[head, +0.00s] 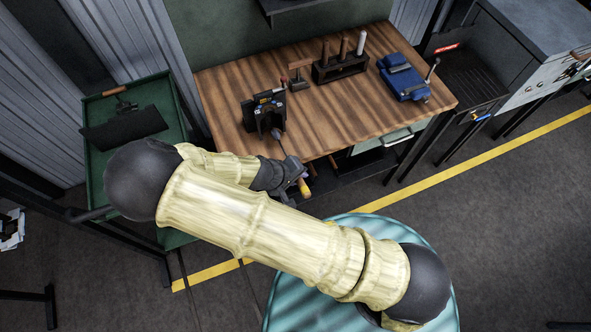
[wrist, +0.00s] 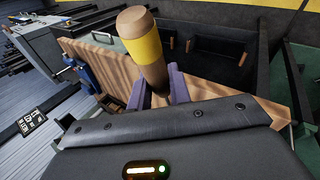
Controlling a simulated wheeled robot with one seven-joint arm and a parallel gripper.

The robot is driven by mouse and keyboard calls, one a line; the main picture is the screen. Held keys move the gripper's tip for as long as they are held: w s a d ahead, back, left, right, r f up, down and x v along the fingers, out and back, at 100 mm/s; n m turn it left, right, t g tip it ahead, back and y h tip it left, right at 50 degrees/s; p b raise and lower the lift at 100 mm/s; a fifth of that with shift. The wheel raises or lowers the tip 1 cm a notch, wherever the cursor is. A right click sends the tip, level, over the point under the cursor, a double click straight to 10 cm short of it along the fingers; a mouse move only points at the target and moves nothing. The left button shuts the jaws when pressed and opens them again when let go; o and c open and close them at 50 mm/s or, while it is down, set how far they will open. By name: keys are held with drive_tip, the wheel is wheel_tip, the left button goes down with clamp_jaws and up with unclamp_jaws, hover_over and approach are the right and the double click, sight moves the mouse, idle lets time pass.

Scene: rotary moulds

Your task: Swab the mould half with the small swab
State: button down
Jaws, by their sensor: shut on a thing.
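The mould half (head: 264,114) looks to be the dark block standing upright near the bench's front left edge. My gripper (head: 293,177) is just off the front edge of the bench, to the lower right of the block. It is shut on a swab (head: 303,187), whose handle end has a yellow band. The swab's thin shaft runs up and left, and its dark head is close to the block's front; I cannot tell if they touch. In the wrist view, the brown and yellow handle (wrist: 145,48) stands between my gripper's purple fingers (wrist: 158,88); the swab head is hidden.
The wooden bench (head: 235,95) also bears a black rack (head: 340,66) with several upright handles, a small wooden-handled tool (head: 298,80) and a blue vise (head: 403,77). A green cart (head: 180,105) stands left. The bench's middle is clear.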

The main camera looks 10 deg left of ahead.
drive_tip(key=shift+s+d, duration=0.3)
drive_tip(key=shift+s, duration=0.15)
